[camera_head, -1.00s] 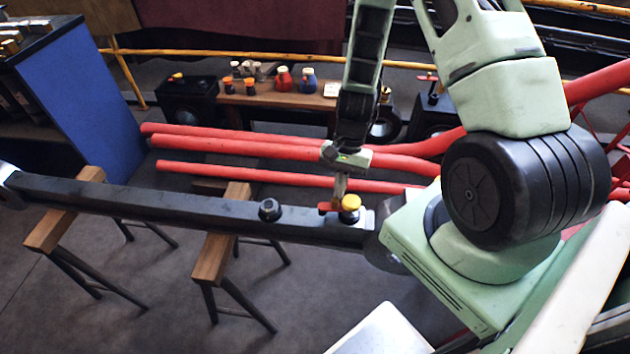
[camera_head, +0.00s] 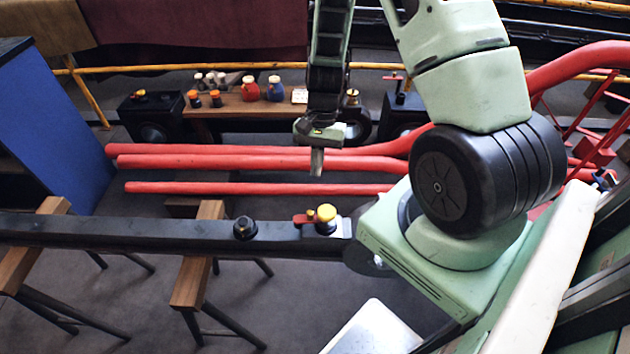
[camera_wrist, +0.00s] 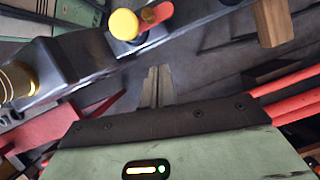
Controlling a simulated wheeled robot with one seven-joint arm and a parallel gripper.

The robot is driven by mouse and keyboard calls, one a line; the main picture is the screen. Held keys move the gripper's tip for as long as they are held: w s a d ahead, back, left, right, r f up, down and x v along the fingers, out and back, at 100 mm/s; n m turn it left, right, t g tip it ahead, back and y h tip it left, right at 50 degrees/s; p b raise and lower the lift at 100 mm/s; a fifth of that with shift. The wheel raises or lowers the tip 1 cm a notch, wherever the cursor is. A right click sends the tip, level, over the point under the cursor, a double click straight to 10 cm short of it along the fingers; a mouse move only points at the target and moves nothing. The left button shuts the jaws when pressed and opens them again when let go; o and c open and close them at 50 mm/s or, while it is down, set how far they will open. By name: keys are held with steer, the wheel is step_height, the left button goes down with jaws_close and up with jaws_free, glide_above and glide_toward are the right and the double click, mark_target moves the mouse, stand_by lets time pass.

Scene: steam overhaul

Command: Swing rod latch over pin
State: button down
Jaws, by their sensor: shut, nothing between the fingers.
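The black rod (camera_head: 130,232) lies level across two wooden trestles. Near its right end is a yellow-topped pin (camera_head: 326,213) with a small red latch (camera_head: 303,219) beside it, pointing left along the rod. In the wrist view the yellow pin cap (camera_wrist: 124,24) and red latch (camera_wrist: 157,14) show at the top, seemingly touching; I cannot tell whether the latch is over the pin. My gripper (camera_head: 316,166) is shut and empty, pointing down above and behind the rod, apart from the latch. Its closed fingers (camera_wrist: 157,88) show in the wrist view.
Wooden trestles (camera_head: 196,270) hold the rod up. Red pipes (camera_head: 250,188) run behind it. A wooden bench (camera_head: 245,97) with small pots stands further back. A blue cabinet (camera_head: 60,110) is at left. A black knob (camera_head: 245,228) sticks up from the rod.

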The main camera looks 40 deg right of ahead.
steer(key=shift+v, duration=2.2)
steer(key=shift+w+a, duration=0.1)
steer(key=shift+a, duration=0.05)
steer(key=s+a+r+n+h, duration=0.1)
steer(key=a+r+n, duration=0.35)
steer(key=a, duration=0.35)
steer(key=s+a+r+n, duration=0.1)
steer(key=a+r+n, duration=0.35)
steer(key=a, duration=0.25)
steer(key=s+a+r+n+t+h, duration=0.1)
steer(key=s+a+r+n, duration=0.3)
steer(key=s+a+n, duration=0.1)
steer(key=s+a+r+n+t+h, duration=0.1)
steer(key=s+a+r+n, duration=0.3)
steer(key=s, duration=0.4)
steer(key=shift+s+a+r+n, duration=0.15)
steer(key=shift+s+a+n, duration=0.2)
steer(key=shift+a+n, duration=0.25)
steer(key=shift+a, duration=0.1)
